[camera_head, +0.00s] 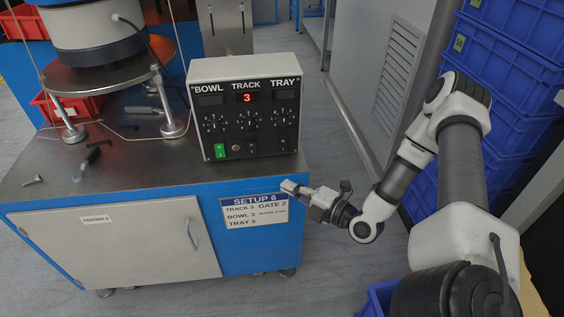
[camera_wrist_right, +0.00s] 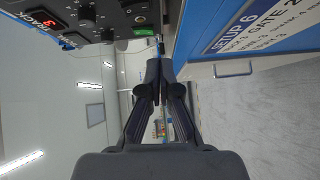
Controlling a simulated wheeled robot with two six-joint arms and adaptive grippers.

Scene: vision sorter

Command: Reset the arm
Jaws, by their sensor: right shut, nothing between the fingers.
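My right arm (camera_head: 465,170) comes in from the right in the head view. Its gripper (camera_head: 290,187) is shut and empty, in front of the cabinet's right front edge and below the control box (camera_head: 245,108). In the right wrist view the two dark fingers (camera_wrist_right: 160,72) meet at their tips with nothing between them. The control box shows a red 3 under TRACK, and its green switch (camera_head: 220,150) is lit. The wrist view shows the box's face (camera_wrist_right: 100,20) at the upper left. My left gripper is in neither view.
A setup label (camera_head: 254,212) is on the blue cabinet front. Blue crates (camera_head: 500,60) are stacked close to my right arm. A small tool (camera_head: 93,155) and a bolt (camera_head: 33,181) lie on the metal top. Grey floor (camera_head: 330,275) is open in front.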

